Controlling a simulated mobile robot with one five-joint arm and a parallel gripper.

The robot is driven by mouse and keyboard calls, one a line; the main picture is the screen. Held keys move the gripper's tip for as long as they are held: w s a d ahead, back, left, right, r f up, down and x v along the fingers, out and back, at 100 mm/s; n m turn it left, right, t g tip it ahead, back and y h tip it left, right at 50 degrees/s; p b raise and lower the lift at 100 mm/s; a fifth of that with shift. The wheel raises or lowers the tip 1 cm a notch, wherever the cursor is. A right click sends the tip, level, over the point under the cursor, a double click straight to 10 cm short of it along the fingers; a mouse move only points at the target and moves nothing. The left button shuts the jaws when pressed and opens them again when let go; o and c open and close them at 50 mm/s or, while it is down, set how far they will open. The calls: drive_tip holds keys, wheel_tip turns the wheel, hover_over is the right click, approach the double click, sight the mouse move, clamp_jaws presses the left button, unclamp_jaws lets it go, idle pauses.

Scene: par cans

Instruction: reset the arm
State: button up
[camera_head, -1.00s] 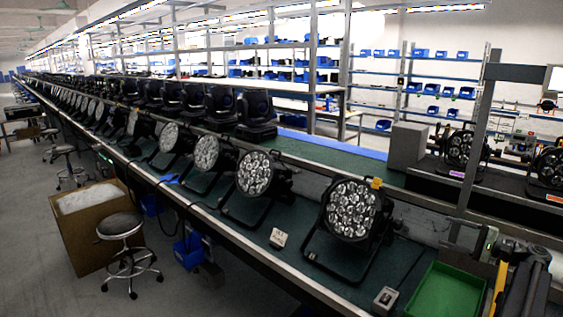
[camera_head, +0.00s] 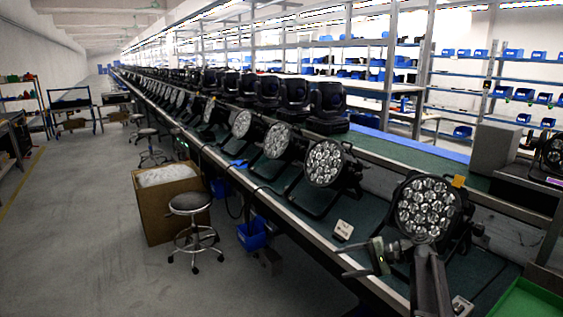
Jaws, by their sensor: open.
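My gripper (camera_head: 350,260) is at the lower right of the head view, at the end of my grey arm. Its two fingers point left and stand apart, with nothing between them. In the picture it overlaps the edge of the long green-topped bench (camera_head: 381,292). My arm passes in front of the nearest par can (camera_head: 427,205), a black lamp with a round face of clear lenses and a yellow tag on top. Whether the arm touches that lamp or the bench cannot be told.
More par cans, such as this one (camera_head: 325,163), line the bench into the distance. A small white card (camera_head: 343,230) lies on it, and a green tray (camera_head: 528,301) is at the lower right. A stool (camera_head: 191,205) and a cardboard box (camera_head: 150,215) stand left of the bench.

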drive_tip(key=s+a+f+n+g+h+b, duration=0.4)
drive_tip(key=s+a+f+h, duration=0.3)
drive_tip(key=s+a+f, duration=0.8)
drive_tip(key=s+d+f+n+h+p, duration=0.1)
drive_tip(key=s+d+f+n+h, duration=0.2)
drive_tip(key=d+h, duration=0.35)
wheel_tip(320, 180, up, 17)
drive_tip(key=d+p, duration=0.3)
drive_tip(key=p, duration=1.4)
drive_tip(key=shift+w+r+y, duration=0.2)
drive_tip(key=shift+y, duration=0.25)
